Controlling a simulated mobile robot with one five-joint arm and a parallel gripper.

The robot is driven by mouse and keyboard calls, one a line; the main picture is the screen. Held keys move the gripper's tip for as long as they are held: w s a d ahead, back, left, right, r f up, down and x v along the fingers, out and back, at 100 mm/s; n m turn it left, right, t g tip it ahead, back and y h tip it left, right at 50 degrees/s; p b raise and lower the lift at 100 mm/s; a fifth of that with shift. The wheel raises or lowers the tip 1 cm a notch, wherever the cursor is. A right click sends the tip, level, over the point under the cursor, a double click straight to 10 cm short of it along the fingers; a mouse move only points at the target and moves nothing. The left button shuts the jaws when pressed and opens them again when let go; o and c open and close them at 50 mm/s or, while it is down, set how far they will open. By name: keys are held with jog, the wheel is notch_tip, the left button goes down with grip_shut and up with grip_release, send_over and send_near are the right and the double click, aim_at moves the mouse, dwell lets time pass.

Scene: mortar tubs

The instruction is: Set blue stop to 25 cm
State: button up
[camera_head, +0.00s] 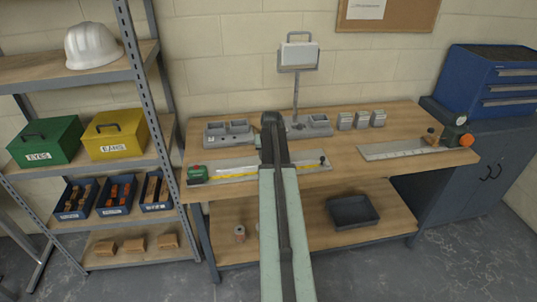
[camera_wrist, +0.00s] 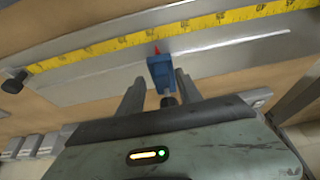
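The blue stop (camera_wrist: 162,72) with a red pointer sits on the grey metal plate, beside the yellow tape (camera_wrist: 205,23), in the wrist view. My gripper (camera_wrist: 159,79) is open, one finger on each side of the stop, with small gaps. A dark knob (camera_wrist: 168,101) shows between the fingers behind the stop. In the head view the tape runs from a green tape case (camera_head: 197,174) along the plate (camera_head: 237,164); my arm hides the stop there.
A black knob (camera_head: 322,155) is at the plate's right end. A stand (camera_head: 297,90) rises behind my arm. Another plate (camera_head: 402,148) lies at the right.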

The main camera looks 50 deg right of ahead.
jog(key=p+v, duration=0.7)
jog(key=v, duration=0.1)
jog(key=shift+f, duration=0.1)
